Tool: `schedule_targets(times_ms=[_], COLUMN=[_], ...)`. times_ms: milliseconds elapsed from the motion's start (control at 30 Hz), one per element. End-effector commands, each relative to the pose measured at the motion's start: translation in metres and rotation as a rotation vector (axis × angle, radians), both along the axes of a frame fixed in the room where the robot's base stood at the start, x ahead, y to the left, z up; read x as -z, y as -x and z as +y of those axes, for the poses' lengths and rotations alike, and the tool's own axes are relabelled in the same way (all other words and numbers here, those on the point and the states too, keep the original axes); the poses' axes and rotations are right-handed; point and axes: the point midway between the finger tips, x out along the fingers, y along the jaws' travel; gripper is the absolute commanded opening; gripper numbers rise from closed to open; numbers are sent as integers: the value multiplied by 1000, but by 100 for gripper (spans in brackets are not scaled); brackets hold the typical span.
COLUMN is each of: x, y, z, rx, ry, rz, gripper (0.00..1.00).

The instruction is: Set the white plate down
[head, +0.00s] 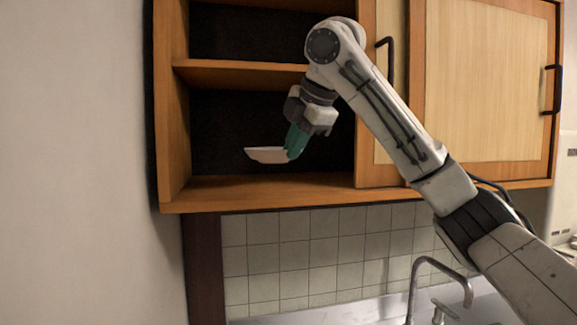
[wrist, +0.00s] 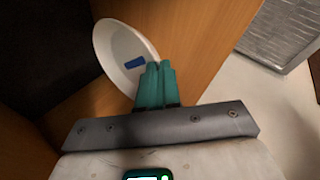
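The white plate (head: 264,155) is held in the open lower compartment of the wall cabinet, a little above its bottom board (head: 270,190). It looks roughly level in the head view. My gripper (head: 296,143) has green fingers closed together at the plate's right rim. In the wrist view the white plate (wrist: 120,50) extends from the green fingertips (wrist: 155,72), with a blue mark on its inside. The fingers hide the gripped part of the rim.
The cabinet's middle shelf (head: 240,74) is above my gripper. The left cabinet wall (head: 172,110) and a closed door (head: 390,120) bound the opening. The bottom board looks bare. A faucet (head: 430,275) stands below, in front of a tiled wall.

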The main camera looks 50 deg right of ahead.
Motion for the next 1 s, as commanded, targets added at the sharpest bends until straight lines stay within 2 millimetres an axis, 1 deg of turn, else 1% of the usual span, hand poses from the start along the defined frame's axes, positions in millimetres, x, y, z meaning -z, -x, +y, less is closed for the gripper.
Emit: schedule_targets(times_ms=[100,367,500,600,900,1000], x=[10,24,45,53,57,56], y=[-9,-21,-20,-20,-20,-20], z=[-1,-1,-2,-1,-1,-1], rx=[1,2,3,1,2,2], ry=[1,-1,1,1,-1,-1], rz=[-2,-1,-1,-3,-3,-2], gripper=[0,0,0,0,0,11])
